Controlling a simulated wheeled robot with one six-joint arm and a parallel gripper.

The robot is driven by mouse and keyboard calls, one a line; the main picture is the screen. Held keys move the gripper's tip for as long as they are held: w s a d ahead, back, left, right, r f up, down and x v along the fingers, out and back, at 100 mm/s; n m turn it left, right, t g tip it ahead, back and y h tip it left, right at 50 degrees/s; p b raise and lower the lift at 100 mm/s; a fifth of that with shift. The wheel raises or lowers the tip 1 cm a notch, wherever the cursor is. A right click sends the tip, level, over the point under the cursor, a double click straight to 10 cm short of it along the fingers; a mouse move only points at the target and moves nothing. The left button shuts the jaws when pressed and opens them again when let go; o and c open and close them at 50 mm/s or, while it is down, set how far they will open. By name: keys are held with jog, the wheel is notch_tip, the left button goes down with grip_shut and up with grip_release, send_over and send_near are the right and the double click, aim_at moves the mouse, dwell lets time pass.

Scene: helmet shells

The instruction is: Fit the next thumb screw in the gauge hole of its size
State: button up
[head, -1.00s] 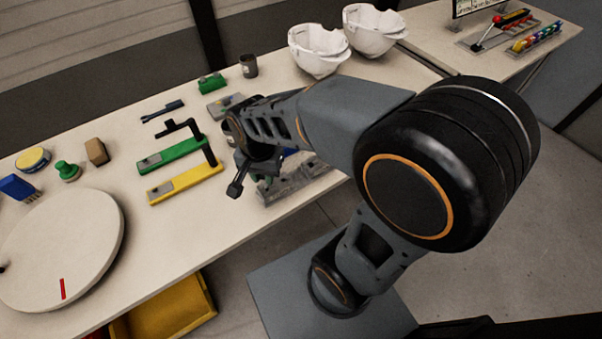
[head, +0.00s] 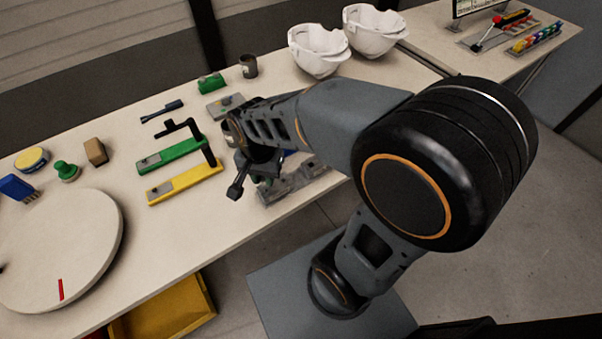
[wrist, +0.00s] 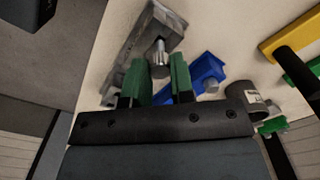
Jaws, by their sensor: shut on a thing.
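A silver thumb screw (wrist: 160,58) stands between the green-padded fingers of my gripper (wrist: 158,76) in the wrist view. The gripper is shut on it. The grey metal gauge block (wrist: 140,32) lies just beyond the fingertips, and the screw overlaps its edge in the picture. I cannot tell whether the screw's tip is in a hole. In the head view the gauge block (head: 303,180) sits at the table's front edge, partly hidden by my wrist. My gripper (head: 264,186) is over its left end there. The hole sizes are too small to read.
A blue part (wrist: 207,76) lies right of the fingers in the wrist view. Yellow (head: 186,184) and green (head: 170,155) bars with dark upright handles lie left of my gripper. White helmet shells (head: 318,50) stand at the back. A round turntable (head: 75,235) fills the left.

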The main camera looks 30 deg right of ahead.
jog(key=shift+f, duration=0.35)
jog(key=shift+r, duration=0.25)
jog(key=shift+r+p, duration=1.1)
jog(key=shift+r, duration=0.15)
jog(key=shift+f+b, duration=0.3)
jog(key=shift+f, duration=0.05)
jog(key=shift+f, duration=0.35)
jog(key=shift+f+b, duration=0.6)
dwell(1.8)
jog(key=shift+r+p, duration=1.15)
jog(key=shift+r, duration=0.15)
